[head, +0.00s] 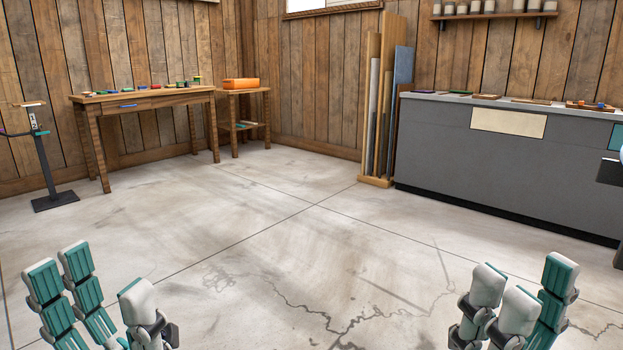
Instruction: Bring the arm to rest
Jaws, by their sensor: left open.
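My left gripper (98,282) is at the bottom left of the head view. Its teal and grey fingers point up and stand apart, with nothing between them. My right gripper (532,285) is at the bottom right. Its fingers also point up, and a gap shows between the fingertips with nothing held. Both grippers are over bare floor, far from the furniture. The lower parts of both hands and the arms are cut off by the frame edge.
A wooden table (145,96) with small coloured items and a side stand with an orange box (241,84) are at the back left. A grey counter (500,160) is at right, beside a rack (374,182) of tall boards. The concrete floor (270,230) between is clear.

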